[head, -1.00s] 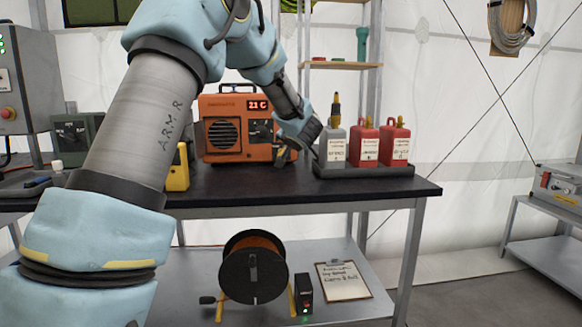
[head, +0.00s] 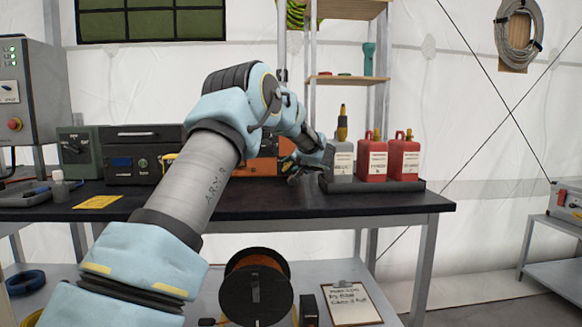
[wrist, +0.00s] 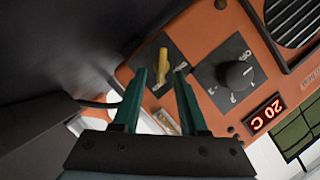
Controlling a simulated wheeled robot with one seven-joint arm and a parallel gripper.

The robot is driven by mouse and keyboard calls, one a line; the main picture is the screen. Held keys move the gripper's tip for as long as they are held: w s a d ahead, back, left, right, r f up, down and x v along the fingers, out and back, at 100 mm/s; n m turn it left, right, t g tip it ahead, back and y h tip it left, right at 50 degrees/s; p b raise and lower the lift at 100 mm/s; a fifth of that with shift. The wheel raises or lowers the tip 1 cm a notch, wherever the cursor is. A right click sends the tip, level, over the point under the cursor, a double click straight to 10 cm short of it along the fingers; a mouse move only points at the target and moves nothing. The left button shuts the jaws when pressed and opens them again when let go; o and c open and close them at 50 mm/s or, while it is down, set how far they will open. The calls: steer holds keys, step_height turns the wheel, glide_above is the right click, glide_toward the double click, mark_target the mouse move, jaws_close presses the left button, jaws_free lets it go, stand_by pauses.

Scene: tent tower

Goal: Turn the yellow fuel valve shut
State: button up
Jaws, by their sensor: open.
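The yellow fuel valve (wrist: 162,65) is a slim lever on a dark plate on the orange heater (wrist: 205,30), in the wrist view. It stands out from the plate. My gripper (wrist: 161,76) is open, with teal fingers on either side of the lever in the picture. Gaps show on both sides, and I cannot tell how deep the lever sits between them. In the head view the heater (head: 262,166) is mostly hidden behind my arm, and the valve is not visible. My gripper (head: 300,167) is there at the heater's right side.
Right of the valve in the wrist view are a black knob (wrist: 237,75) and a red display (wrist: 264,114) reading 20 C. In the head view, a tray (head: 375,186) with a grey bottle (head: 341,160) and two red cans stands close right of my gripper.

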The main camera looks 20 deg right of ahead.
steer(key=shift+w+a+f, duration=0.1)
steer(key=shift+w, duration=0.25)
steer(key=shift+c, duration=0.3)
jaws_close()
